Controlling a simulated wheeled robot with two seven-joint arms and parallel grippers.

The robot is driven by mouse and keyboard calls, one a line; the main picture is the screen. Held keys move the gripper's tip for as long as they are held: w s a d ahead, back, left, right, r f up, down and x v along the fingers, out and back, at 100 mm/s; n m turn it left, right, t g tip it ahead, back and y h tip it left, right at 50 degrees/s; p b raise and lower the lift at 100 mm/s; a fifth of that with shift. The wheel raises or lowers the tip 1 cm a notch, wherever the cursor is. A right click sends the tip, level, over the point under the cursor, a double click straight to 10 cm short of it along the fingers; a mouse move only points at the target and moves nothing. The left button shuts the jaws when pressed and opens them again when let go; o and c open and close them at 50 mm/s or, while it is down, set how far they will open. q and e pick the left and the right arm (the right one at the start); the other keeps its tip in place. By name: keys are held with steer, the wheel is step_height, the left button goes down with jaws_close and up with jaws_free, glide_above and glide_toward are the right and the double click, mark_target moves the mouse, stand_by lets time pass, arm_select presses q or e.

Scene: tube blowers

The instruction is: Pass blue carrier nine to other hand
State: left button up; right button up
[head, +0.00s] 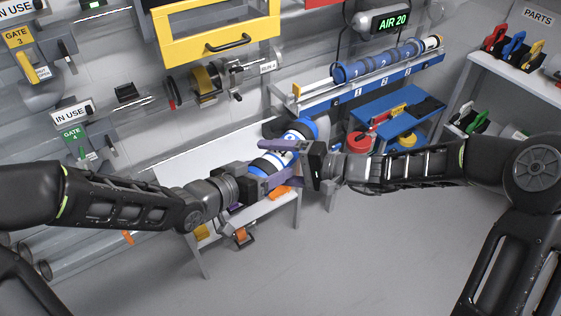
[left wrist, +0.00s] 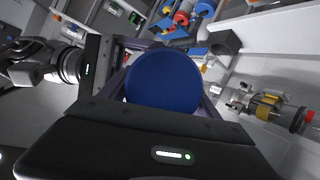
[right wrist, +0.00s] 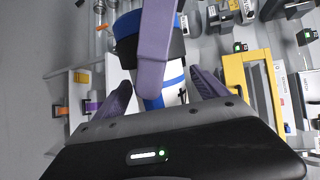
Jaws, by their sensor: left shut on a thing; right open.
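The blue carrier (head: 304,128) is a cylinder with blue ends and a white band, held tilted in the air in the middle of the head view. My left gripper (head: 258,178) is shut on it. In the left wrist view its round blue end (left wrist: 163,78) fills the space between the purple fingers. My right gripper (head: 274,162) is open, with its fingers reaching to either side of the carrier. In the right wrist view the carrier (right wrist: 128,24) shows between the open fingers, partly hidden by a purple finger. I cannot read its number.
A white bench (head: 190,162) stands under and behind the carrier. A blue rack (head: 372,78) with several numbered blue carriers is at the back right, above a blue tray (head: 385,105). Parts shelves (head: 512,82) stand at the right. The floor in front is clear.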

steer(key=shift+c, duration=0.4)
arm_select(q)
steer(key=shift+r, duration=0.1)
arm_select(e)
steer(key=c, duration=1.6)
arm_select(q)
steer(key=o, duration=1.7)
steer(key=s+a+f+n+g+y, duration=0.15)
steer(key=s+f, duration=0.25)
steer(key=f, duration=0.6)
steer(key=s+f+n+g+y, duration=0.1)
steer(key=s+f+n+g, duration=0.2)
steer(key=f, duration=0.6)
steer(key=s+a+f+g, duration=0.1)
steer(key=s+f, duration=0.4)
steer(key=s, duration=0.1)
steer(key=s+a+f+n+g+y, duration=0.1)
steer(key=s+f+g, duration=0.1)
steer(key=s+f, duration=0.3)
steer(key=s+a+f+n+g+y, duration=0.1)
steer(key=s+f+g, duration=0.1)
steer(key=s+f, duration=0.3)
steer(key=shift+s+a, duration=0.2)
steer(key=shift+s, duration=0.7)
